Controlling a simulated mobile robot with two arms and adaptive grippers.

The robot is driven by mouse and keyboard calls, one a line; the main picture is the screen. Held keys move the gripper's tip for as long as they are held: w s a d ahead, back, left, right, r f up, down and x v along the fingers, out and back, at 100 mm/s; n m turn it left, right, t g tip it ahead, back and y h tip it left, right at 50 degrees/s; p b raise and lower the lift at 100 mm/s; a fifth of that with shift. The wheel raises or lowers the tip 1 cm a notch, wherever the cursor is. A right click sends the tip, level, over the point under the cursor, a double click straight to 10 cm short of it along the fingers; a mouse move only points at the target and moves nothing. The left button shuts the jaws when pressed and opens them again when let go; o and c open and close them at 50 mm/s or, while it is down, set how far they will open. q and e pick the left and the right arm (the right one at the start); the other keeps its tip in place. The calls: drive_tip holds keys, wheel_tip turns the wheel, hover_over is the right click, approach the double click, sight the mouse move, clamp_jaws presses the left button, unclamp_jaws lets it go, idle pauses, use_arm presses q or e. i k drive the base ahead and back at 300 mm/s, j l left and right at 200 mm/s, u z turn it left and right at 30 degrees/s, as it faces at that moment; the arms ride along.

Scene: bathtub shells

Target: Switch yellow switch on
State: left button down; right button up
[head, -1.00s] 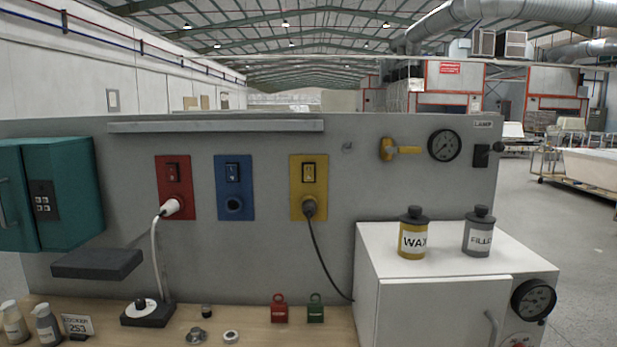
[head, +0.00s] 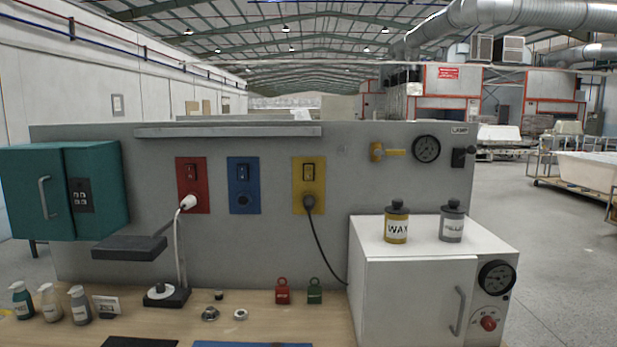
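The yellow switch plate (head: 309,185) is fixed to the grey panel, right of the blue and red plates. Its dark rocker switch (head: 308,172) sits in the upper half; I cannot tell its position at this size. A black plug (head: 308,203) is in the socket below it, with a black cable running down to the right behind the white cabinet. Neither of my grippers is in view.
A teal cabinet (head: 95,185) juts out at left. The white cabinet (head: 415,300) carrying two bottles stands at right. Padlocks and bottles stand on the wooden bench (head: 255,325).

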sight(307, 168)
drive_tip(key=k, duration=0.55)
drive_tip(key=i+j, duration=1.05)
drive_tip(key=j, duration=0.25)
drive_tip(key=i+l+z, duration=0.05)
